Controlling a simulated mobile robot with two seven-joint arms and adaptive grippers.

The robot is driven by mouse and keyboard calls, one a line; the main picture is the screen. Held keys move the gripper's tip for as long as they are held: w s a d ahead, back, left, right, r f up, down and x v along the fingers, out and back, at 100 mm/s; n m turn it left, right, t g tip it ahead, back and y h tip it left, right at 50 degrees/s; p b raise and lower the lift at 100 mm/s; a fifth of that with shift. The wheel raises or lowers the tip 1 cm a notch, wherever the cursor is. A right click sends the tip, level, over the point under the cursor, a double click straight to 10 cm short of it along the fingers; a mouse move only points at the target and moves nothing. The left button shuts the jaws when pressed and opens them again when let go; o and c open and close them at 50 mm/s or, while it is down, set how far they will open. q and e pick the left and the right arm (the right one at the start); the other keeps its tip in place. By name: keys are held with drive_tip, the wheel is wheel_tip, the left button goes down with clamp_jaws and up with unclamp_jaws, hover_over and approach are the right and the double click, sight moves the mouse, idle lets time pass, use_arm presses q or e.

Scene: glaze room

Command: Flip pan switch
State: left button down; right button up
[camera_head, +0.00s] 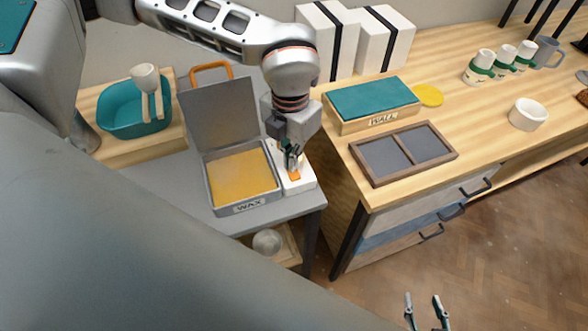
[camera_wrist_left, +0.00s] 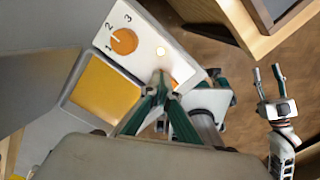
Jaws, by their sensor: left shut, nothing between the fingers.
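The wax pan (camera_head: 238,178) is a grey square pan with yellow wax and a raised lid, labelled WAX, on a grey table. A white control box (camera_head: 303,185) is at its right side. In the left wrist view the box has an orange dial (camera_wrist_left: 124,41) marked 1, 2, 3, a small pale light (camera_wrist_left: 160,51) and an orange switch (camera_wrist_left: 176,84) partly hidden by my fingers. My left gripper (camera_head: 291,166) is shut and empty, pointing down at the switch; contact cannot be told. My right gripper (camera_head: 425,306) is open and empty, low at the front, away from the table.
A teal basin (camera_head: 128,112) stands at the left. White boxes (camera_head: 321,42) are behind. The floor at front right is clear.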

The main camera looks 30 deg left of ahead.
use_arm(q)
drive_tip(key=shift+f, duration=0.2)
drive_tip(key=shift+r+p, duration=0.75)
drive_tip(key=shift+r, duration=0.75)
drive_tip(key=shift+r+p, duration=1.05)
drive_tip(key=shift+r, duration=1.05)
drive_tip(key=shift+f, duration=0.1)
drive_tip(key=shift+s, duration=0.1)
